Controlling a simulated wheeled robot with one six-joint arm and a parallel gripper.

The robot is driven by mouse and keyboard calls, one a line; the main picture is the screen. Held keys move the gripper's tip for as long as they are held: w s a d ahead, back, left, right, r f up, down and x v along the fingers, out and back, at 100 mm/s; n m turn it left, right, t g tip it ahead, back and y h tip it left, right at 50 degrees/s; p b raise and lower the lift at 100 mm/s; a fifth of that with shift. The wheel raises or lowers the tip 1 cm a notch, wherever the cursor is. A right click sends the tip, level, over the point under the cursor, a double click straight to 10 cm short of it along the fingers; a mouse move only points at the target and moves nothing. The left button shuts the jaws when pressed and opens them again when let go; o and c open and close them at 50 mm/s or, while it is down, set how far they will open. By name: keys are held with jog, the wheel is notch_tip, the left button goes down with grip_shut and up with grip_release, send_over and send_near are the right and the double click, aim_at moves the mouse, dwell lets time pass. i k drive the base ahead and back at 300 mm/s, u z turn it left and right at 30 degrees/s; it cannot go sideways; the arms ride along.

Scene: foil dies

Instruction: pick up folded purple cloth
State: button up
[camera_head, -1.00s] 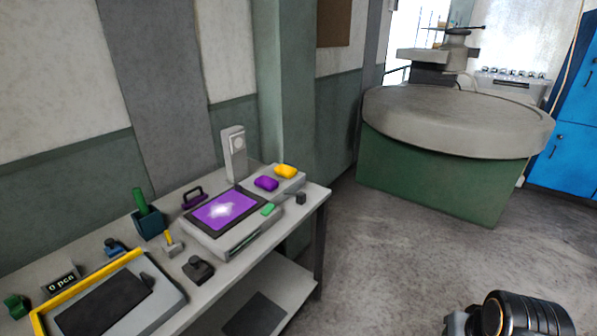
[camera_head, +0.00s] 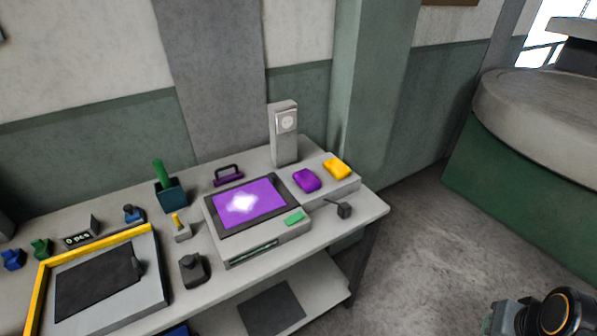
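The folded purple cloth (camera_head: 306,180) is a small rounded purple pad. It lies at the back right of the workbench, on a low light-grey ledge to the right of the device with the purple screen (camera_head: 247,203). A similar yellow folded cloth (camera_head: 337,168) lies just to its right, with a small gap between them. Part of my arm shows at the bottom right corner, well away from the cloth. My gripper's fingers are not in view.
The workbench (camera_head: 372,208) also holds a grey upright post device (camera_head: 284,135), a purple handled tool (camera_head: 228,176), a green-handled item in a dark holder (camera_head: 171,192), a small black block (camera_head: 344,210) and a yellow-edged frame (camera_head: 95,243). Floor (camera_head: 430,240) right of the bench is clear.

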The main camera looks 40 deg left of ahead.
aim_at(307, 180)
jog(key=u, duration=0.6)
jog(key=i, duration=0.75)
jog(key=u, duration=1.35)
jog(key=i, duration=0.35)
jog(key=u, duration=0.25)
